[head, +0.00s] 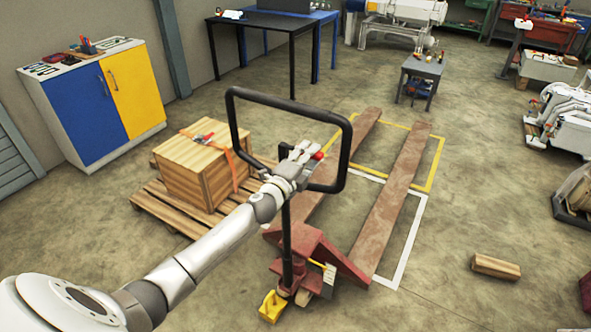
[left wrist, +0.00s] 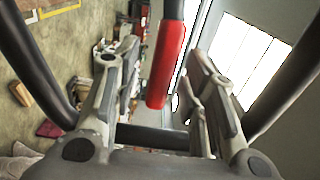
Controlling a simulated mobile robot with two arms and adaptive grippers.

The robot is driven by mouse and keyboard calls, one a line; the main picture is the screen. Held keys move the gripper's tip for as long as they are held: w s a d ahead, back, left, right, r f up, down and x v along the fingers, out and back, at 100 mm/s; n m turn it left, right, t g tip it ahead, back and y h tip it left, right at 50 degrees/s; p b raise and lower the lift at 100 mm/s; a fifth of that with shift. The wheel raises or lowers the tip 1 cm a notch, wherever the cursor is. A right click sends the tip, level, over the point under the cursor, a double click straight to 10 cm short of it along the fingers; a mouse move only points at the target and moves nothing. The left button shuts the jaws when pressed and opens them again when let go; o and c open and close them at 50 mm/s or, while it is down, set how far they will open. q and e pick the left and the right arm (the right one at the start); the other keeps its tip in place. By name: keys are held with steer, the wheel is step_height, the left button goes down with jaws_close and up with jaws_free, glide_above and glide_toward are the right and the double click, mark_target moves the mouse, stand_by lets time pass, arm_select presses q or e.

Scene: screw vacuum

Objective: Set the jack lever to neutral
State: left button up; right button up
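The red pallet jack (head: 305,242) stands on the floor, with its black looped handle (head: 234,118) upright in front of me. The jack lever (head: 319,156) is a small red grip inside the handle loop. My left gripper (head: 304,158) is at the lever, inside or in front of the loop. In the left wrist view the lever (left wrist: 167,65) hangs between the two spread fingers of my left gripper (left wrist: 167,85), with gaps visible on both sides. Its exact setting cannot be told. My right gripper is not in view.
A wooden crate (head: 196,170) sits on a pallet (head: 160,203) left of the jack. The jack's forks (head: 402,190) reach away over floor markings. A wooden block (head: 495,266) lies at the right. A blue and yellow cabinet (head: 88,112) stands at the left.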

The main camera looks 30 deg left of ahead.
arm_select(q)
steer(key=s, duration=1)
steer(key=shift+s, duration=0.15)
steer(key=s+a+f+n+g+y+b, duration=0.1)
steer(key=s+f+n+g, duration=0.1)
steer(key=f, duration=0.8)
steer(key=s+a+f+n+g+b, duration=0.1)
steer(key=s+f+n+g, duration=0.1)
steer(key=f, duration=0.8)
steer(key=s+f+n+g+b, duration=0.1)
steer(key=s+f+n+g, duration=0.1)
steer(key=s+f, duration=0.35)
steer(key=s+d+f+n+g, duration=0.1)
steer(key=s+f, duration=0.2)
steer(key=f, duration=0.6)
steer(key=s+f+n+g+b, duration=0.15)
steer(key=s+f, duration=0.25)
steer(key=f, duration=0.4)
steer(key=s+d+f+n+g, duration=0.2)
steer(key=s+f, duration=0.5)
steer(key=s, duration=0.4)
steer(key=s+d+f+n+g+b, duration=0.1)
steer(key=s+d+f, duration=0.4)
steer(key=s, duration=0.6)
steer(key=s+d+f+n+g+h+b, duration=0.1)
steer(key=s+d+f+n+g, duration=0.3)
steer(key=s+f, duration=0.4)
steer(key=s+g, duration=0.1)
steer(key=s, duration=0.3)
steer(key=shift+f, duration=0.3)
